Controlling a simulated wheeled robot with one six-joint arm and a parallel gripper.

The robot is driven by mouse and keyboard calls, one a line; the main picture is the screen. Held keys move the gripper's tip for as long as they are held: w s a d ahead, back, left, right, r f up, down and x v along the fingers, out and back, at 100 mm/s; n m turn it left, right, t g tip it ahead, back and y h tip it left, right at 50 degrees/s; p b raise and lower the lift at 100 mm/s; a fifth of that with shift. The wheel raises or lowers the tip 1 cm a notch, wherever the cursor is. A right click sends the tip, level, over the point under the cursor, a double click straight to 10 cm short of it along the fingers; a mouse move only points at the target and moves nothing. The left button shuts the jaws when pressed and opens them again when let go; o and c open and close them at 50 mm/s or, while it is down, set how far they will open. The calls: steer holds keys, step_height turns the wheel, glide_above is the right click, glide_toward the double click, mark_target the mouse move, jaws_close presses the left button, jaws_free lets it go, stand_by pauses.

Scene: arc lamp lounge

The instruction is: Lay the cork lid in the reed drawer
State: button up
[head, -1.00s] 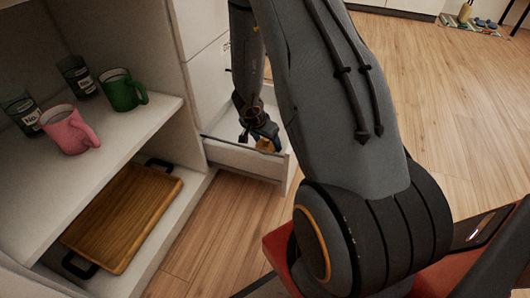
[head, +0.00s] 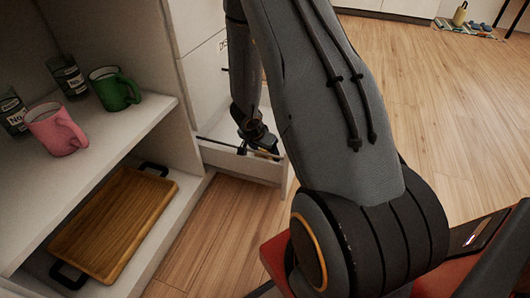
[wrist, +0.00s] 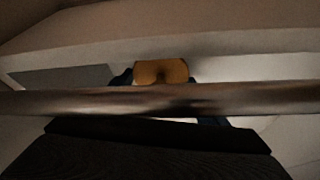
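The cork lid (wrist: 160,71) is an orange-brown piece between the dark fingers of my gripper (wrist: 161,80) in the wrist view. The fingers sit close against its two sides, so my gripper looks shut on it. In the head view my gripper (head: 258,148) reaches down into the open white drawer (head: 238,164), low in the white cabinet. Only a sliver of the lid shows there. Whether the lid touches the drawer floor is hidden. A blurred brownish bar (wrist: 60,103) crosses the wrist view in front of the fingers; I cannot tell what it is.
An open shelf left of the drawer holds a pink mug (head: 57,130), a green mug (head: 113,90) and dark labelled cups (head: 68,76). A wooden tray (head: 115,222) with black handles lies on the shelf below.

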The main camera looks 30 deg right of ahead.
steer(key=o, duration=0.4)
steer(key=shift+o, duration=0.2)
steer(key=p+v, duration=0.8)
steer(key=v, duration=0.4)
steer(key=shift+s, duration=0.1)
